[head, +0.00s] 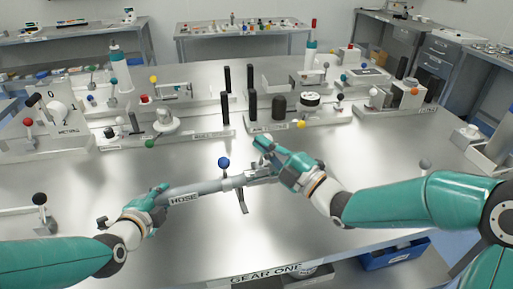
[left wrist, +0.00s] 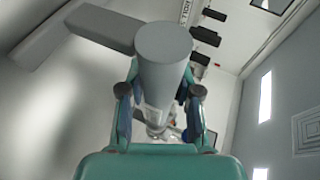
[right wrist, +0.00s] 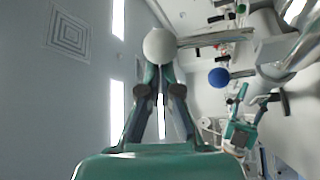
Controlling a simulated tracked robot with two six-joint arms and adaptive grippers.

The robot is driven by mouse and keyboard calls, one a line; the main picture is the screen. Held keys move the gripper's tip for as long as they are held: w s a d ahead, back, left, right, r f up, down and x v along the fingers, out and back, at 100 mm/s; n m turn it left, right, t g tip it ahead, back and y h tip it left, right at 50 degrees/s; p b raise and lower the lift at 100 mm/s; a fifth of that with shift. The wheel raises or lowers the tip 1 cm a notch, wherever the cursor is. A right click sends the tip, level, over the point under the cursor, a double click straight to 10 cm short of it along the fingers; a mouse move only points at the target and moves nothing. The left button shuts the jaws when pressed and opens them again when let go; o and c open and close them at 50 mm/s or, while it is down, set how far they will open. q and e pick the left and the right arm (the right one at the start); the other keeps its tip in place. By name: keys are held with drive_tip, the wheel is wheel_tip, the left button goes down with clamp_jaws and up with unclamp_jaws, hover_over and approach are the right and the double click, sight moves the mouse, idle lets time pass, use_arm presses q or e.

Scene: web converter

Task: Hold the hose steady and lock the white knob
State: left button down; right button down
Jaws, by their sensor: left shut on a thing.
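The grey hose (head: 205,187), labelled HOSE, runs above the table from my left gripper to a grey coupling (head: 235,181). My left gripper (head: 158,197) is shut on the hose near its left end. The hose's round end (left wrist: 165,45) rises between the fingers in the left wrist view. The white knob (right wrist: 160,46) is a ball right at the fingertips of my right gripper (right wrist: 159,68) in the right wrist view. The fingertips are close together, but I cannot tell whether they grip it. In the head view, my right gripper (head: 264,146) is just beyond the coupling, and the white knob is not clearly visible.
A blue ball knob (head: 223,162) stands up at the coupling, and a dark lever (head: 242,201) hangs below it. Fixtures with coloured knobs and black posts (head: 252,104) line the back of the table. The table's front middle (head: 250,240) is clear.

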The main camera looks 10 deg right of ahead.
use_arm(q)
drive_tip(key=shift+s+f+g, duration=0.25)
drive_tip(key=shift+f+g, duration=0.05)
drive_tip(key=shift+f, duration=0.35)
use_arm(e)
drive_tip(key=shift+w+d+f+m+t, duration=0.1)
drive_tip(key=shift+d+m+t, duration=0.2)
drive_tip(key=shift+d+m, duration=0.3)
drive_tip(key=shift+w+d+f+m+t, duration=0.1)
drive_tip(key=shift+d+m+t, duration=0.25)
drive_tip(key=shift+m, duration=0.35)
drive_tip(key=shift+s, duration=0.1)
drive_tip(key=s+a+r, duration=0.2)
drive_tip(key=a+r, duration=0.1)
drive_tip(key=a, duration=0.1)
drive_tip(key=v, duration=1)
drive_tip(key=shift+w+d+f, duration=0.2)
drive_tip(key=shift+w+d, duration=0.1)
drive_tip(key=shift+d, duration=0.15)
use_arm(q)
drive_tip(key=shift+w+d+r, duration=0.1)
drive_tip(key=shift+r, duration=0.25)
use_arm(e)
drive_tip(key=shift+w, duration=0.1)
use_arm(q)
drive_tip(key=c, duration=0.8)
unclamp_jaws()
drive_tip(key=shift+o, duration=0.4)
drive_tip(key=shift+w+r, duration=0.1)
drive_tip(key=shift+r, duration=0.1)
